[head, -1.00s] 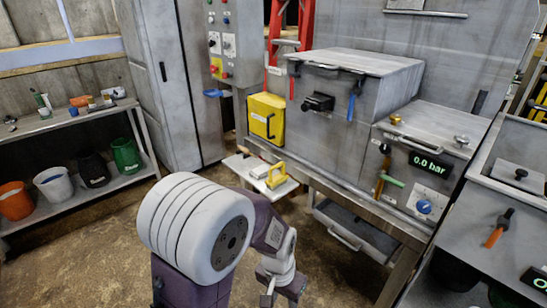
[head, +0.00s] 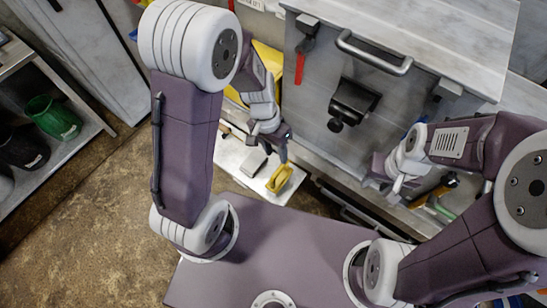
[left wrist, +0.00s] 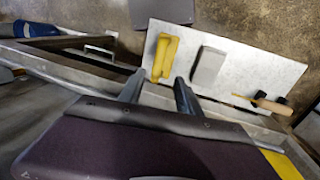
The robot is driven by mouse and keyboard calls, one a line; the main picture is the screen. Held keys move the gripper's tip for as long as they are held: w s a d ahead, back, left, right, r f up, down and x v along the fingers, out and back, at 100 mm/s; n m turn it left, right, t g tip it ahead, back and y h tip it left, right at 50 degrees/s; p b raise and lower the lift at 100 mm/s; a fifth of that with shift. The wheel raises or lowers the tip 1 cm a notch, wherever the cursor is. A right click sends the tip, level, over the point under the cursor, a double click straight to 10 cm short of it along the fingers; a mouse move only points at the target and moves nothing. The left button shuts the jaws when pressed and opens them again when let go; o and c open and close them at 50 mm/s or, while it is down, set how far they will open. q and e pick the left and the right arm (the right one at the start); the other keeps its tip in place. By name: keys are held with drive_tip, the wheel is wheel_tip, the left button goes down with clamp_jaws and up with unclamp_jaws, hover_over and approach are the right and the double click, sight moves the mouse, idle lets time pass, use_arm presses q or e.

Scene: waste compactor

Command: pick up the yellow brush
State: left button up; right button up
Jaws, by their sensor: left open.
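The yellow brush (head: 279,178) lies on a small pale shelf (head: 232,158) in front of the grey machine. In the left wrist view the yellow brush (left wrist: 165,57) lies near the left end of the pale shelf (left wrist: 285,72). My left gripper (head: 284,151) is above the shelf, close to the brush and apart from it. In the left wrist view its two fingers (left wrist: 157,92) are spread and empty, with the brush beyond their tips. My right gripper (head: 385,178) is in front of the machine at the right; its jaws are too unclear to judge.
A grey block (left wrist: 208,66) lies beside the brush, and a wooden-handled tool with a black end (left wrist: 265,103) lies further right. The machine front with its black latch (head: 352,102) rises behind the shelf. A green bucket (head: 52,118) stands on the left rack.

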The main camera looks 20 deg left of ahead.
sight(280, 168)
use_arm(q)
drive_tip(key=f, duration=0.1)
drive_tip(key=s+d+f, duration=0.1)
drive_tip(key=f, duration=0.1)
drive_tip(key=shift+s+d+f+b, duration=0.1)
drive_tip(key=shift+s+d+b, duration=0.15)
drive_tip(key=shift+b, duration=0.15)
drive_tip(key=shift+w+a+f, duration=0.2)
drive_tip(key=shift+w+f, duration=0.15)
drive_tip(key=shift+f, duration=0.1)
drive_tip(key=b+x, duration=0.1)
drive_tip(key=x, duration=0.3)
drive_tip(key=shift+s+f+b, duration=0.1)
drive_tip(key=shift+f+b, duration=0.2)
drive_tip(key=shift+f, duration=0.05)
use_arm(e)
drive_tip(key=shift+s+d+f, duration=0.15)
drive_tip(key=shift+s+f, duration=0.05)
drive_tip(key=shift+f, duration=0.4)
drive_tip(key=shift+s+d+f, duration=0.15)
drive_tip(key=shift+f, duration=0.45)
use_arm(q)
clamp_jaws()
